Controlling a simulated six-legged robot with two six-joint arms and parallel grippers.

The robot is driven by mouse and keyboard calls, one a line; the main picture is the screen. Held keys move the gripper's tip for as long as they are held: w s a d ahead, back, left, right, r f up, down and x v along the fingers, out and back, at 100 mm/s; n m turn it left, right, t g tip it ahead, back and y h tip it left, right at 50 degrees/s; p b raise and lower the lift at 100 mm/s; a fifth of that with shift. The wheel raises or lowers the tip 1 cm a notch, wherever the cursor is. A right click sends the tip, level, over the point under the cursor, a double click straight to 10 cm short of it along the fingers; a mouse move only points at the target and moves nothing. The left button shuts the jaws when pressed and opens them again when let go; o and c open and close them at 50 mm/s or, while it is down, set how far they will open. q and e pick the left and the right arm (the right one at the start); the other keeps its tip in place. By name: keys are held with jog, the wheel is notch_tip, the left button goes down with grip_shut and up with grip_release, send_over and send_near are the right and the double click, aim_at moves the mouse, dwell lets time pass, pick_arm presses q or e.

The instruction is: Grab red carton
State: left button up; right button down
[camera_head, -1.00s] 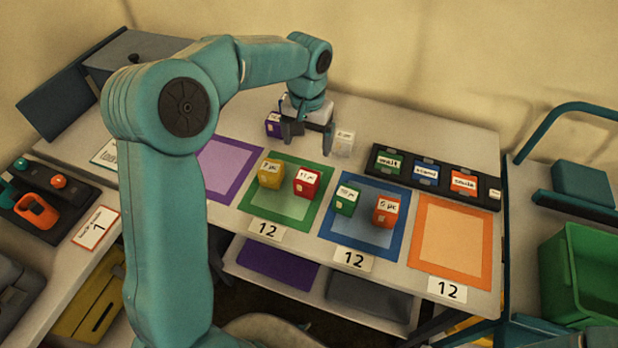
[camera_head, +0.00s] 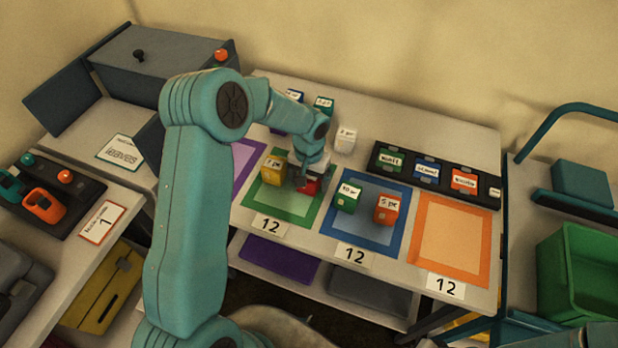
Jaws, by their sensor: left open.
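The red carton (camera_head: 311,186) stands on the green-bordered mat (camera_head: 291,213), to the right of a yellow carton (camera_head: 272,169). My left gripper (camera_head: 307,184) is open and down at the red carton, covering most of it from above. I cannot tell whether the fingers touch its sides. My right gripper is not in view.
A green carton (camera_head: 347,198) and an orange carton (camera_head: 386,209) stand on the blue mat (camera_head: 362,240) to the right. A white carton (camera_head: 345,139) stands behind. The orange mat (camera_head: 451,243) is empty. A black label rack (camera_head: 432,176) lies at the back right.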

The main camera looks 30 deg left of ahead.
pick_arm(q)
jog(key=shift+w+f, duration=0.1)
jog(key=shift+f, duration=0.05)
jog(key=c, duration=1.1)
